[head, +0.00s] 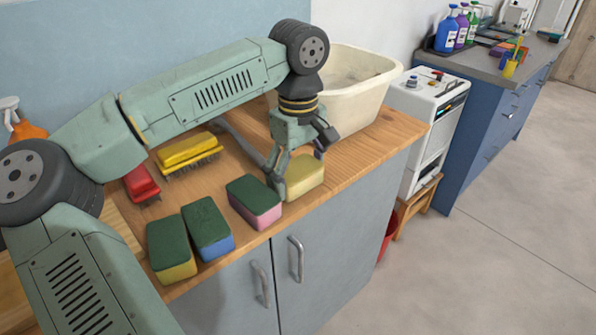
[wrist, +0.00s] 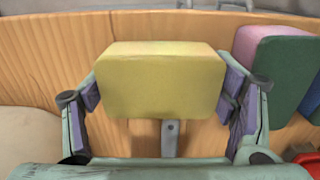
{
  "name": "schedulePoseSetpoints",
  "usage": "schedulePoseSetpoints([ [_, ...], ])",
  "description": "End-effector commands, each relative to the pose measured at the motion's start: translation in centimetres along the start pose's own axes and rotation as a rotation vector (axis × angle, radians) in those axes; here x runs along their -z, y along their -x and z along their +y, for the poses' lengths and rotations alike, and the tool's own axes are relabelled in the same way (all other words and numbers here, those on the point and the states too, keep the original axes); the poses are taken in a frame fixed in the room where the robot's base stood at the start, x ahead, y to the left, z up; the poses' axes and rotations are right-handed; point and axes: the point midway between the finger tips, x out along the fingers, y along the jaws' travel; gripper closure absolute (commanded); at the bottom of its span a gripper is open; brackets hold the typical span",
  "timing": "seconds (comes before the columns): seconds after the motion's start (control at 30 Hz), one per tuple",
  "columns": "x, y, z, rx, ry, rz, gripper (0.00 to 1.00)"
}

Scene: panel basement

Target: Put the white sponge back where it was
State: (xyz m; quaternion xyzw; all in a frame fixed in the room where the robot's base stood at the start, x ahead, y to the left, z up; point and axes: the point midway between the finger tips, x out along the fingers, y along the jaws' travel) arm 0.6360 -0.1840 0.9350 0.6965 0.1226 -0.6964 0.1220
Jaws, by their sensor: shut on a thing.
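A pale yellow, cream-looking sponge (head: 304,177) sits at the right end of the row of sponges on the wooden counter. No plainly white sponge shows. My gripper (head: 300,163) reaches down over it, one finger on each side. In the wrist view, the yellow sponge (wrist: 160,85) fills the space between the pads of my gripper (wrist: 162,90), which is shut on it. It looks level, at or just above the wood; I cannot tell if it touches. Its underside is hidden.
A green-and-pink sponge (head: 254,200) lies just left, then green-and-blue (head: 207,228) and green-and-yellow (head: 170,248) ones. Yellow (head: 188,150) and red (head: 141,183) brushes lie behind. A cream basin (head: 350,95) stands close behind my gripper. The counter's front edge (head: 350,175) is near; bare wood lies right.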

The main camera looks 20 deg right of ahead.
Motion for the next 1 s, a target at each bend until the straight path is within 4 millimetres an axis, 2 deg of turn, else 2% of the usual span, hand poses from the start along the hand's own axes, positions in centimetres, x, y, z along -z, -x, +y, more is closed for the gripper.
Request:
schedulePoseSetpoints([
  [0.03, 0.0, -0.3, 0.0, 0.000, 0.000, 0.000, 0.44],
  [0.07, 0.0, -0.3, 0.0, 0.000, 0.000, 0.000, 0.21],
  [0.2, 0.0, -0.2, 0.0, 0.000, 0.000, 0.000, 0.14],
  [0.47, 0.0, -0.2, 0.0, 0.000, 0.000, 0.000, 0.14],
  [0.63, 0.1, 0.9, 0.1, -0.001, 0.002, 0.002, 0.14],
  [0.77, 0.1, 3.2, 0.1, -0.003, 0.002, 0.003, 0.14],
  [1.0, 0.1, 8.5, 0.1, -0.001, 0.002, 0.002, 0.14],
])
